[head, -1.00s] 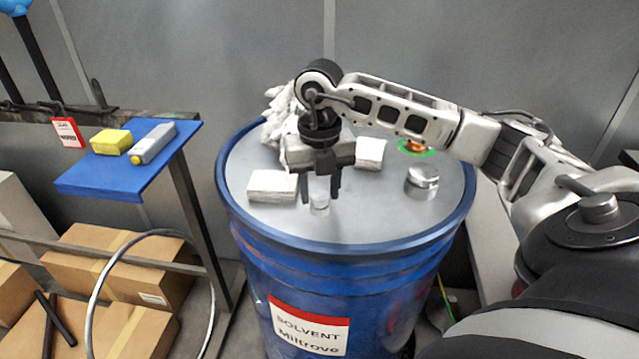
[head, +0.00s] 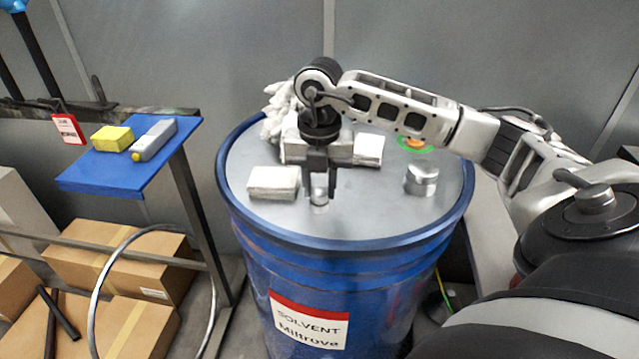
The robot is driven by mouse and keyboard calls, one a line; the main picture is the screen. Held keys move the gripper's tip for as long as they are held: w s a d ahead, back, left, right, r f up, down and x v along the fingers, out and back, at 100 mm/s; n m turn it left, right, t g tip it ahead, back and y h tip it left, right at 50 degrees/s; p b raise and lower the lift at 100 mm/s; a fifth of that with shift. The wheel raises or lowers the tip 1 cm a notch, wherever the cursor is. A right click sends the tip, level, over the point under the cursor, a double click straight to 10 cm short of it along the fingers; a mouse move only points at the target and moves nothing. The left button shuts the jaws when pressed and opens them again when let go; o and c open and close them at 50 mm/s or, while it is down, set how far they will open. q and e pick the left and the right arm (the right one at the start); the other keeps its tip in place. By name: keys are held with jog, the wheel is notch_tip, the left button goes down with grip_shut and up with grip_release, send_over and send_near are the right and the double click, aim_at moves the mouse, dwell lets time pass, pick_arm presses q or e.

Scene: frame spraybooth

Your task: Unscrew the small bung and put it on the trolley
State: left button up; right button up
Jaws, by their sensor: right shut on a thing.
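The small bung (head: 319,197) is a short silver cylinder at the front middle of the blue solvent drum's grey lid (head: 370,222). My right gripper (head: 319,189) points straight down over it, with its dark fingers on either side, shut on the bung. The fingers partly hide the bung, and I cannot tell whether it is still seated in the lid. The trolley (head: 88,180) stands at the left, with a blue top shelf. My left gripper is out of view.
A larger silver cap (head: 422,180) and an orange item with a green ring (head: 413,143) are on the lid's right. White pads (head: 273,183) lie nearby. A yellow block (head: 112,138) and a grey device (head: 153,140) occupy the shelf's back; its front is clear.

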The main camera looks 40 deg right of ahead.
jog(key=n, duration=0.2)
jog(key=shift+n, duration=0.9)
jog(key=n+b, duration=0.1)
jog(key=n, duration=0.1)
jog(key=shift+n, duration=1.3)
jog(key=n+b, duration=0.1)
jog(key=n, duration=0.3)
